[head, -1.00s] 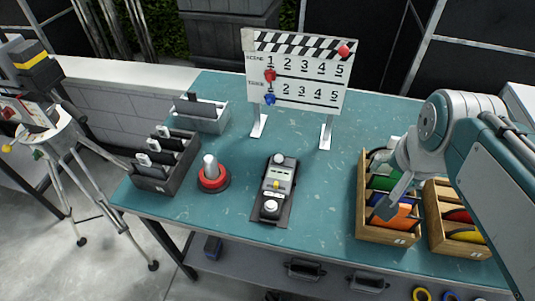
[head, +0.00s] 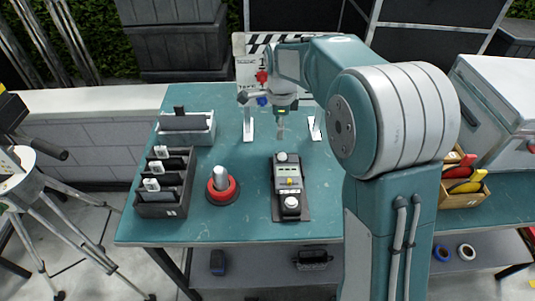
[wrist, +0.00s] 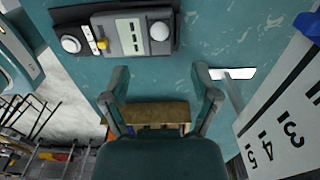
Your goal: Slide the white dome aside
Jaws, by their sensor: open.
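A grey control box (head: 289,187) lies on the teal table. It has a white dome at its far end (head: 281,157) and another at its near end (head: 291,202), with a small yellow knob (head: 290,181) between them. Both domes also show in the wrist view, one at left (wrist: 71,44) and one at right (wrist: 159,31). I cannot tell which dome the task means. My gripper (head: 281,132) is open and empty, beyond the far end of the box and apart from it. In the wrist view its fingers (wrist: 160,72) stand wide apart, below the box.
A clapperboard (head: 250,72) on white feet stands behind my gripper. A red-ringed button (head: 222,187) is left of the box, beside a dark slotted rack (head: 165,196) and a grey bin (head: 201,131). A wooden crate (wrist: 160,112) shows between my fingers in the wrist view.

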